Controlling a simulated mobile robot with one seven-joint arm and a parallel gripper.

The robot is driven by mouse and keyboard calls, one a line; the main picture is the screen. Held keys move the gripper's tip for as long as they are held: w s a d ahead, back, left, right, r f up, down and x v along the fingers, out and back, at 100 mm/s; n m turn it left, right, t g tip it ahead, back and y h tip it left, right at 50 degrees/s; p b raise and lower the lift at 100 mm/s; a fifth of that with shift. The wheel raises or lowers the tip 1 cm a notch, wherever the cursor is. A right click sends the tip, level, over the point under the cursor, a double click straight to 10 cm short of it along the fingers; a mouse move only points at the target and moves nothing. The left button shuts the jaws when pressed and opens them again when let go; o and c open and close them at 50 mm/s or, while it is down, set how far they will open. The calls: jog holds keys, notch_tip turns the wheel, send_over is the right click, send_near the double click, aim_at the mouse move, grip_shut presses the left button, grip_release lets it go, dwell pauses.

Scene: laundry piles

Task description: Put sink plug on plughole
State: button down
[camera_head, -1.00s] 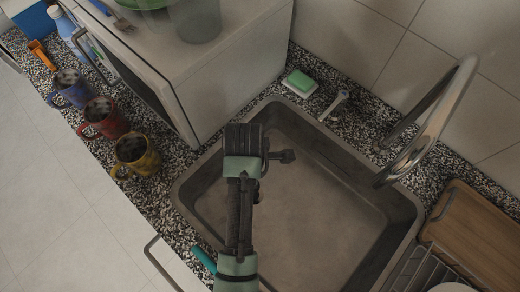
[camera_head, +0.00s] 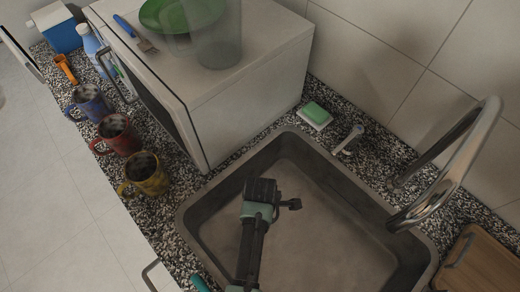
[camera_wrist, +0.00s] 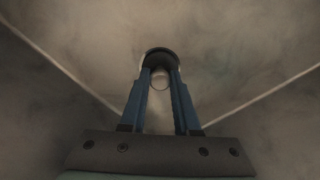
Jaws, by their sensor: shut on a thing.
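The grey metal sink (camera_head: 315,172) is set into the speckled counter. My gripper (camera_wrist: 160,62) is over or inside it, pointing down; in the head view my arm's end (camera_head: 258,200) hides its fingers. In the wrist view the two blue fingers are shut on a dark round thing, which looks like the sink plug (camera_wrist: 160,53). A pale round outline (camera_wrist: 160,80) shows between the fingers; I cannot tell whether it is the plughole or part of the plug. No clear plughole shows in the head view.
A curved metal tap (camera_head: 450,180) rises at the sink's right side. A green sponge (camera_head: 315,111) lies behind the sink. A white microwave (camera_head: 250,105) and three mugs, yellow (camera_head: 148,178), red (camera_head: 118,136) and blue (camera_head: 89,102), stand left. A wooden board (camera_head: 480,265) is at lower right.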

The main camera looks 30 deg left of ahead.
jog(key=shift+f, duration=0.1)
jog(key=c, duration=0.6)
grip_release()
jog(key=shift+c, duration=0.2)
notch_tip(320, 180, up, 12)
jog(key=p, duration=0.1)
jog(key=shift+w+r, duration=0.1)
jog(key=shift+r, duration=0.1)
